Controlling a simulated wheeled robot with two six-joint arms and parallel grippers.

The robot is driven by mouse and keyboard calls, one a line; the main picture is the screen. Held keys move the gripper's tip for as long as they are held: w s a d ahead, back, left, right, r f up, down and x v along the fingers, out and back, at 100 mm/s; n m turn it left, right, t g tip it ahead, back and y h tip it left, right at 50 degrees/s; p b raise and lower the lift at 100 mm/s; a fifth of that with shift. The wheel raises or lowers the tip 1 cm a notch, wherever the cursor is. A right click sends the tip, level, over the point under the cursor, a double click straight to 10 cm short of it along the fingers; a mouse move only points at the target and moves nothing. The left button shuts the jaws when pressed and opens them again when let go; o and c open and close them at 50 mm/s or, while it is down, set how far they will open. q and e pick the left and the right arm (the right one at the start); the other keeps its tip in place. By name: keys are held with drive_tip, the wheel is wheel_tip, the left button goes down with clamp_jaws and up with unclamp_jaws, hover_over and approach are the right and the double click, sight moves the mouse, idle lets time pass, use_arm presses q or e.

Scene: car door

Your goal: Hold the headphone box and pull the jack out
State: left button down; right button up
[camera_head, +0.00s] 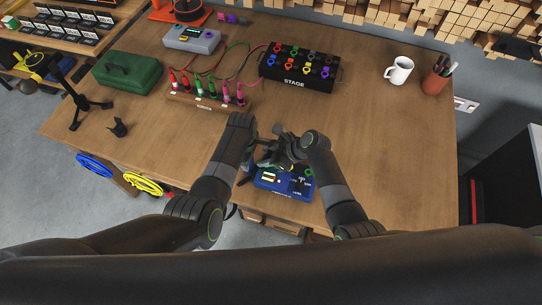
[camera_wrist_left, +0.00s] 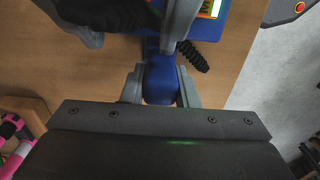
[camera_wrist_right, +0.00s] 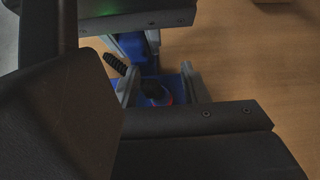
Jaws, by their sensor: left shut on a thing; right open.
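The blue headphone box (camera_head: 284,184) lies near the front edge of the bench, with a small screen and a green ring on top. My left gripper (camera_wrist_left: 160,72) is shut on a blue part of the box (camera_wrist_left: 160,82), at its left side in the head view. My right gripper (camera_wrist_right: 160,75) is open above the box, its fingers on either side of a black plug-like part (camera_wrist_right: 154,91), probably the jack; I cannot tell whether they touch it. A ribbed black piece (camera_wrist_left: 192,56) sticks out beside the box. My arms hide part of the box in the head view.
Behind are a rack of coloured plugs (camera_head: 208,98), a black STAGE box (camera_head: 299,70), a green case (camera_head: 127,72) and a grey device (camera_head: 192,38). A white mug (camera_head: 398,70) and a pen pot (camera_head: 436,80) stand at the right.

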clamp_jaws()
drive_tip(key=shift+r, duration=0.1)
drive_tip(key=shift+r, duration=0.5)
drive_tip(key=s+d, duration=0.2)
drive_tip(key=d, duration=0.3)
drive_tip(key=s+d, duration=0.2)
drive_tip(key=d, duration=0.4)
drive_tip(key=s+d, duration=0.3)
drive_tip(key=d, duration=0.2)
drive_tip(key=shift+d+r, duration=0.2)
drive_tip(key=shift+d, duration=0.15)
use_arm(q)
drive_tip(key=c, duration=1)
unclamp_jaws()
drive_tip(key=shift+c, duration=0.2)
